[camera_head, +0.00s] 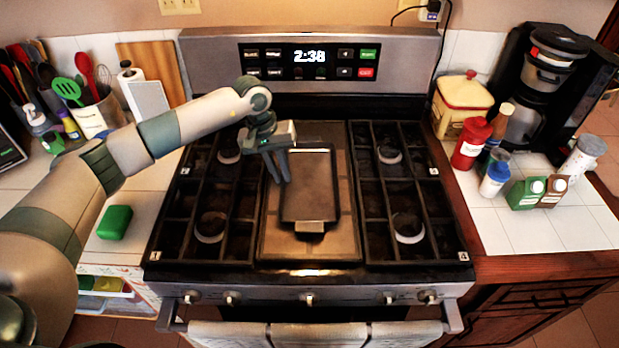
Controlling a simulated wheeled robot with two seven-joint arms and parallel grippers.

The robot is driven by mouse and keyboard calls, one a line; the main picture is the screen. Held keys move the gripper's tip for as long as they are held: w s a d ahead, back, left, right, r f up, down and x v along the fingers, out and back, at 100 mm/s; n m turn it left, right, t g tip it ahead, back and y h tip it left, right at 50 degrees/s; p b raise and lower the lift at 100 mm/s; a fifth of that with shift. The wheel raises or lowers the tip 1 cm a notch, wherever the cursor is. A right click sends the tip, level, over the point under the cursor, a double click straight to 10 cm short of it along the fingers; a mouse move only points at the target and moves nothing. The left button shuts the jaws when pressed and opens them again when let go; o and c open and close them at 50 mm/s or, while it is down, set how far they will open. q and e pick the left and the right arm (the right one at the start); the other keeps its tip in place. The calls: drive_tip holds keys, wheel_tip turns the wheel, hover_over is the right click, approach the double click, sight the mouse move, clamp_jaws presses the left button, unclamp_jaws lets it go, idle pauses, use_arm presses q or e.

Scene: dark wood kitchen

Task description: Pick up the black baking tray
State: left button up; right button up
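The black baking tray (310,188) lies flat on the middle griddle section of the stove, long side running front to back. A small light tab (310,227) shows at its front end. My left gripper (281,182) reaches in from the left and points down at the tray's left edge, toward its back half. Its two fingers look close together, and I cannot tell whether they are open, shut or touching the tray rim. My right gripper is not in view.
Black burner grates (215,200) flank the griddle, with more grates (395,190) on the right. The control panel (308,62) rises behind. A green sponge (115,222) lies on the left counter. Bottles, cartons and a coffee maker (545,85) crowd the right counter.

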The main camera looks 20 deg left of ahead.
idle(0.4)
use_arm(q)
clamp_jaws()
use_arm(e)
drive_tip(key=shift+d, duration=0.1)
use_arm(q)
drive_tip(key=shift+r, duration=0.1)
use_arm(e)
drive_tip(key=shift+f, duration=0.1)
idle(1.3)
